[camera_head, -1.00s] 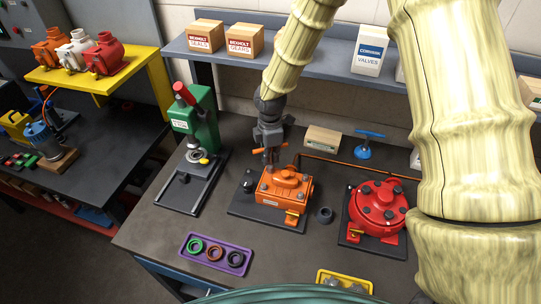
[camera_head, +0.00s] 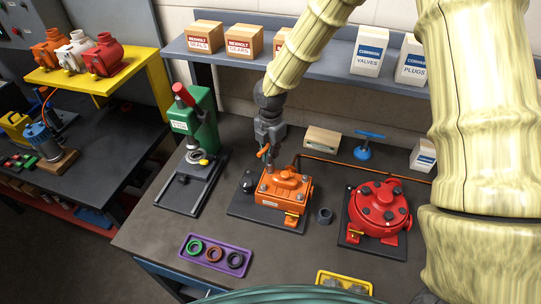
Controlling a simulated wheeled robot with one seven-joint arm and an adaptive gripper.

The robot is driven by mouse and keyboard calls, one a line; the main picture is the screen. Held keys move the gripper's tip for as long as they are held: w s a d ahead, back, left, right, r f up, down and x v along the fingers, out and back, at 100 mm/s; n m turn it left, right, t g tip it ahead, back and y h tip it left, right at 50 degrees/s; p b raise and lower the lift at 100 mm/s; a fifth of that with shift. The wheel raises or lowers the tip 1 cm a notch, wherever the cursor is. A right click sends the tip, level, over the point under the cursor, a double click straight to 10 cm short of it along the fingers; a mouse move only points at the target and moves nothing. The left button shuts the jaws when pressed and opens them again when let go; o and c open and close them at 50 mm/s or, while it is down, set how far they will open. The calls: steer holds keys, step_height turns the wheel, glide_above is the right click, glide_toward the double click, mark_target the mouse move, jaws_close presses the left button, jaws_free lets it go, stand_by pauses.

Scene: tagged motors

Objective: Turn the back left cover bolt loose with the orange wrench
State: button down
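The orange motor (camera_head: 284,191) sits on a dark base plate on the bench, with grey bolts at the corners of its cover. My gripper (camera_head: 269,141) is above the back left corner of that cover and appears shut on the orange wrench (camera_head: 263,151). The wrench's orange handle sticks out to the left and toward the front. Its shank points down at the back left cover bolt. The bolt is hidden by the tool, and I cannot tell how firmly the wrench sits on it.
A red round motor (camera_head: 378,209) stands to the right, and a green press (camera_head: 194,122) to the left. A purple tray (camera_head: 216,249) with rings and a yellow tray (camera_head: 344,279) lie in front. A shelf (camera_head: 330,68) with boxes runs behind.

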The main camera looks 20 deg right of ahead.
steer(key=shift+r, duration=0.25)
steer(key=shift+r, duration=2.5)
